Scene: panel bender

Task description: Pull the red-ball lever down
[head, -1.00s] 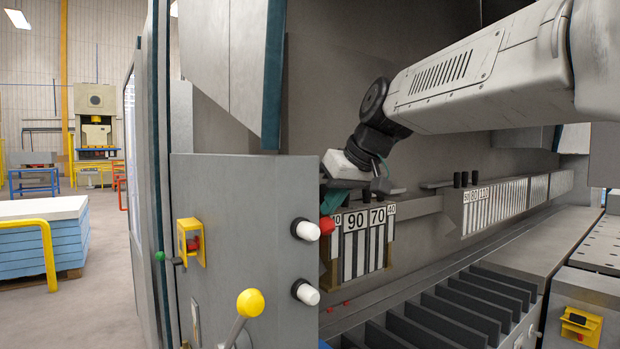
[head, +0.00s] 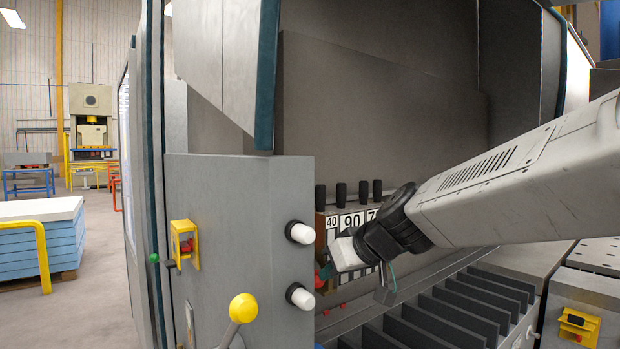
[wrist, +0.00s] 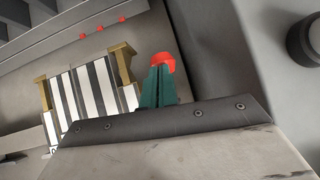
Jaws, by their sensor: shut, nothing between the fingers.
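The red ball of the lever (head: 319,281) shows low beside the right edge of the grey cabinet panel, partly hidden by my gripper. In the wrist view the red ball (wrist: 161,61) sits right at the tips of my fingers. The lever's shaft is hidden. My gripper (head: 326,271) has teal fingers, closed together with no object between them; in the wrist view the gripper (wrist: 158,72) points at the ball and overlaps its near side. The fingertips look touching or nearly touching the ball; I cannot tell which.
The grey panel (head: 235,230) with white-capped knobs (head: 301,232) and a yellow-knobbed lever (head: 243,308) stands at left. Striped tool blocks (head: 350,222) are behind my wrist; they also fill the left of the wrist view (wrist: 88,90). Dark slotted bars (head: 440,315) lie below.

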